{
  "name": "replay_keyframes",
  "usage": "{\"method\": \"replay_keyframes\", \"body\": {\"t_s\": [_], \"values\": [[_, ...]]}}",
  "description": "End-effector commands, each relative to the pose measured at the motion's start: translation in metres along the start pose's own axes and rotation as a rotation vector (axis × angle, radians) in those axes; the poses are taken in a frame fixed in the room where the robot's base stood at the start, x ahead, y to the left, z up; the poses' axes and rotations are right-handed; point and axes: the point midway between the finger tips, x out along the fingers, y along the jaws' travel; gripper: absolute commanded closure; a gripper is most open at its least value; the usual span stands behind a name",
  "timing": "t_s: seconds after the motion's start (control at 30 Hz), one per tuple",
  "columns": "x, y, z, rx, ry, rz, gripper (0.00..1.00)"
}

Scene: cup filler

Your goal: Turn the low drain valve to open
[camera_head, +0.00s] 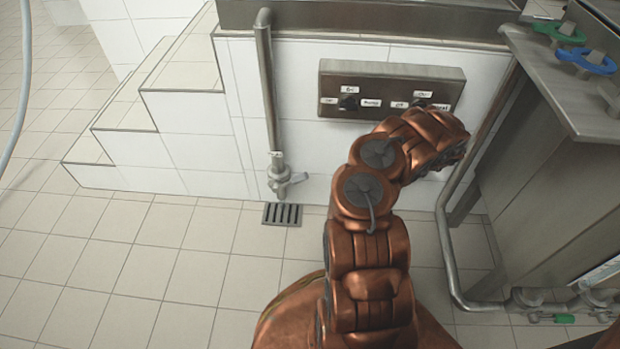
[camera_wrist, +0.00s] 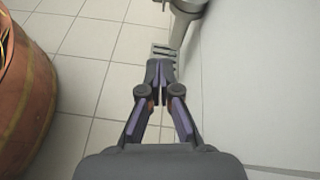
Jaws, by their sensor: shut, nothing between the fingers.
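A metal valve (camera_head: 279,176) with a pale lever sits low on the wall, at the lower end of a vertical pipe (camera_head: 266,90), above a slotted floor drain (camera_head: 282,214). In the wrist view, part of a grey metal fitting (camera_wrist: 186,14), apparently this valve, shows at the top edge, and the drain (camera_wrist: 163,52) lies below it. My gripper (camera_wrist: 160,68) is shut and empty, its tips pointing toward the drain and fitting in the picture. I cannot tell its distance from them. In the head view, my copper arm hides the gripper. The lever's setting is hard to tell.
A control panel (camera_head: 390,92) with labelled knobs is on the wall behind my arm. White tiled steps (camera_head: 165,130) rise at left. A steel cabinet (camera_head: 555,150) stands at right, with floor-level pipework and a green handle (camera_head: 564,319) beside it. The floor at left is clear.

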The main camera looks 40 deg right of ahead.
Motion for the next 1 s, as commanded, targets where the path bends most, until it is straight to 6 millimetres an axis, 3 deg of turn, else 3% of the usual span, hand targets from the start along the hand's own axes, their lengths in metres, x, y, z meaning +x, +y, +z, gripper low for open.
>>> {"method": "replay_keyframes", "body": {"t_s": [0.17, 0.67, 0.8, 1.0], "values": [[0.016, -0.001, 0.0, -0.003, -0.004, 0.001, 1.0], [0.104, 0.001, -0.003, -0.002, -0.003, 0.004, 1.0], [0.103, -0.001, 0.024, -0.005, -0.005, 0.002, 1.0], [0.108, 0.0, 0.036, -0.003, -0.001, 0.002, 1.0]]}}
